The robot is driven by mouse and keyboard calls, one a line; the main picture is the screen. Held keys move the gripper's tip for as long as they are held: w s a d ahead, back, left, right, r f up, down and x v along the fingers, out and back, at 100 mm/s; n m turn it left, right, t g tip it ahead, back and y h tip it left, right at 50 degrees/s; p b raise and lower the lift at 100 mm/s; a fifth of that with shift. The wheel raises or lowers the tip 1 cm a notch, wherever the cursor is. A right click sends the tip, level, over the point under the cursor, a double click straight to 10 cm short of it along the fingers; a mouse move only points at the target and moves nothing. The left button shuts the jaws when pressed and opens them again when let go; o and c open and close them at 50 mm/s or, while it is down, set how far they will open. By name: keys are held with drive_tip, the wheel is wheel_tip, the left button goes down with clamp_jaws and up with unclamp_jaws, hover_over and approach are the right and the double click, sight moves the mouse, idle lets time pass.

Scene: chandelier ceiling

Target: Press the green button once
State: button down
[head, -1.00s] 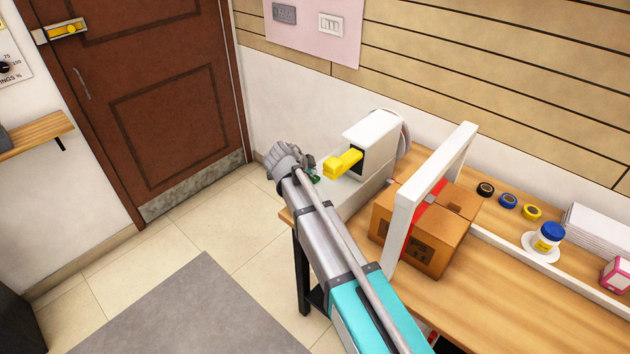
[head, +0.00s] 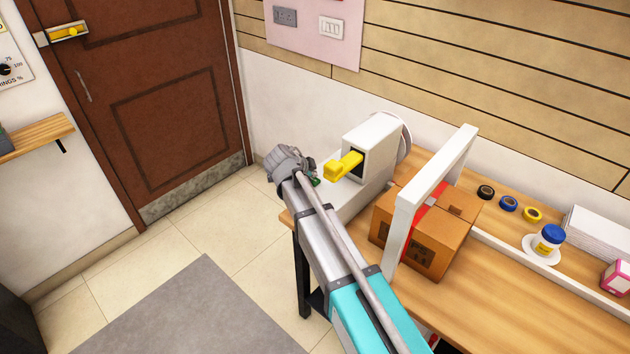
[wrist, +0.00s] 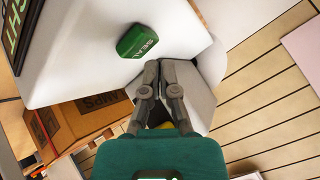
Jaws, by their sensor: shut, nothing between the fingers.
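The green button (wrist: 138,41) has rounded corners and the word SEAL on it. It sits on the white body of a machine (wrist: 85,45). In the wrist view my gripper (wrist: 160,68) is shut and empty, its fingertips below and slightly right of the button in the picture, apart from it. In the head view only a sliver of the green button (head: 317,182) shows beside my arm, which hides the rest. The white machine (head: 362,150) with a yellow lever (head: 344,166) stands at the table's left end.
A taped cardboard box (head: 420,235) sits under a white frame (head: 407,220) right of the machine. Tape rolls (head: 508,201) and a blue-lidded jar (head: 548,238) stand farther right on the wooden table (head: 500,290). The floor (head: 215,220) left of the table is clear.

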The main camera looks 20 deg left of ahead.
sight(313, 181)
drive_tip(key=shift+f+b, duration=0.95)
idle(1.5)
drive_tip(key=shift+r, duration=0.15)
drive_tip(key=shift+r+p, duration=0.85)
drive_tip(key=shift+p, duration=0.15)
wheel_tip(313, 181, up, 5)
drive_tip(key=p, duration=0.5)
idle(0.3)
idle(0.9)
